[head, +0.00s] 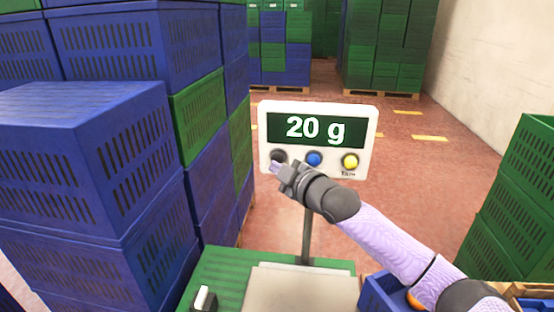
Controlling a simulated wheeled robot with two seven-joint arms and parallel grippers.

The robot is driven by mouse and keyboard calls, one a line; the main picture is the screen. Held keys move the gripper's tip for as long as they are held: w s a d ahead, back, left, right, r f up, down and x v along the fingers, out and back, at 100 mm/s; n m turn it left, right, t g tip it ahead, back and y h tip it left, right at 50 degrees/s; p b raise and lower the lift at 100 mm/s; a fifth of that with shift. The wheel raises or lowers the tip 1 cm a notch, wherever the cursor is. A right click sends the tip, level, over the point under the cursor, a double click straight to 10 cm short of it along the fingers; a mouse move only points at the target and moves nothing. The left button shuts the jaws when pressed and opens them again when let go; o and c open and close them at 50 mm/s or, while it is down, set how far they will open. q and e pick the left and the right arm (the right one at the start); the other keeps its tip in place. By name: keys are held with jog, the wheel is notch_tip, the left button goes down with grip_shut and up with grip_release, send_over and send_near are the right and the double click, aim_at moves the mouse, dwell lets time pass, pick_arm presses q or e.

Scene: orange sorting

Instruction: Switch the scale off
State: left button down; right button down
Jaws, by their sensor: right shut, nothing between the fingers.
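The scale's white display box (372,112) stands on a grey post in the middle of the head view. Its lit screen (318,130) reads "20 g". Below the screen are a dark button (279,156) on the left, a blue button (314,158) in the middle and a yellow button (350,161) on the right. My right gripper (275,166) is shut and empty, its fingertips at the lower edge of the dark button. I cannot tell whether they touch it. The scale's pale plate (300,290) is bare where it shows. My left gripper is out of view.
Stacked blue and green crates (75,150) rise close on the left. Green crates (520,200) stand on the right. A blue crate (378,296) with an orange (414,299) in it is partly behind my right arm. Open floor lies behind the display.

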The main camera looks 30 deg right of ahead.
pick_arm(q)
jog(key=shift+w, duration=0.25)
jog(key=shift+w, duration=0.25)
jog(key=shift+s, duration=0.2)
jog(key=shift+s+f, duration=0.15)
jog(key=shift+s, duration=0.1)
pick_arm(e)
jog(key=shift+w+d, duration=0.25)
jog(key=shift+w, duration=0.1)
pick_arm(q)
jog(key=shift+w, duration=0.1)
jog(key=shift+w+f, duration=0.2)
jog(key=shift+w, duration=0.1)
pick_arm(e)
jog(key=shift+w, duration=0.1)
